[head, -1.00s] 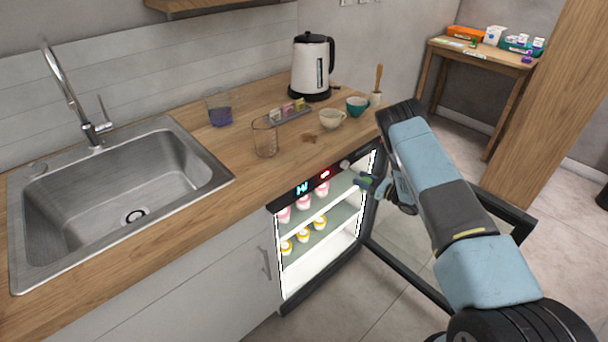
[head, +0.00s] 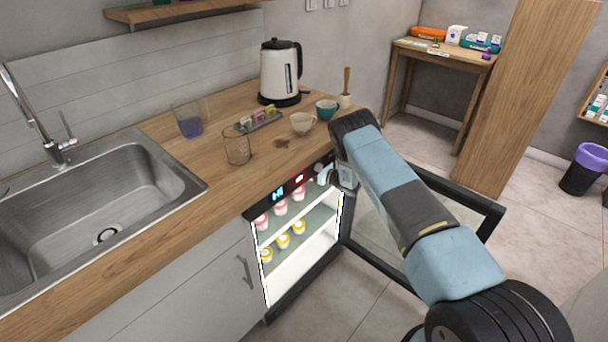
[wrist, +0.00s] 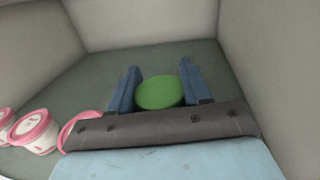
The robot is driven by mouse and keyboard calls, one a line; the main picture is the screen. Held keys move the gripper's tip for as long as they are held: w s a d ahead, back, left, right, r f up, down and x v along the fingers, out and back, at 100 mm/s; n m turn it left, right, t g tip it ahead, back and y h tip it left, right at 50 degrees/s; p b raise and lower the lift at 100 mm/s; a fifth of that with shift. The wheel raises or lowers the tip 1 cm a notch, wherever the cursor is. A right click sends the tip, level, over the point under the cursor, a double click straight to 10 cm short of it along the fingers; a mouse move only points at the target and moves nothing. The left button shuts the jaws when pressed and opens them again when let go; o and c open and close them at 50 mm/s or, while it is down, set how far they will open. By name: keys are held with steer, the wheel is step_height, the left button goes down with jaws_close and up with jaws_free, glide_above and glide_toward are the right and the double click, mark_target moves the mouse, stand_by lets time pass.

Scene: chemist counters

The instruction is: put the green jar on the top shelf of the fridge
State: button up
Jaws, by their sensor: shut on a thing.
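The fridge (head: 290,186) stands under the counter, open and lit, with its door swung out to the right. Its top shelf (wrist: 205,58) carries several white tubs with pink lids (wrist: 35,133) on the left in the wrist view. My gripper (wrist: 158,78) is inside the fridge over this shelf, its two blue fingers shut on the green jar (wrist: 158,94). Only the jar's round green top shows, so I cannot tell whether its base touches the shelf. In the head view my arm hides the fingers and the jar.
Yellow-marked tubs (head: 283,241) stand on the lower shelf. The top shelf is bare ahead of and beside the jar, with the fridge walls close on the right and behind. The open door (head: 470,205) is beside my arm. Cups and glasses stand on the counter (head: 205,160).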

steer(key=shift+w+a+f, duration=0.15)
steer(key=shift+a, duration=0.15)
steer(key=shift+f, duration=1.6)
steer(key=o, duration=1.1)
steer(key=shift+c, duration=0.2)
steer(key=shift+d, duration=0.1)
steer(key=v, duration=1.2)
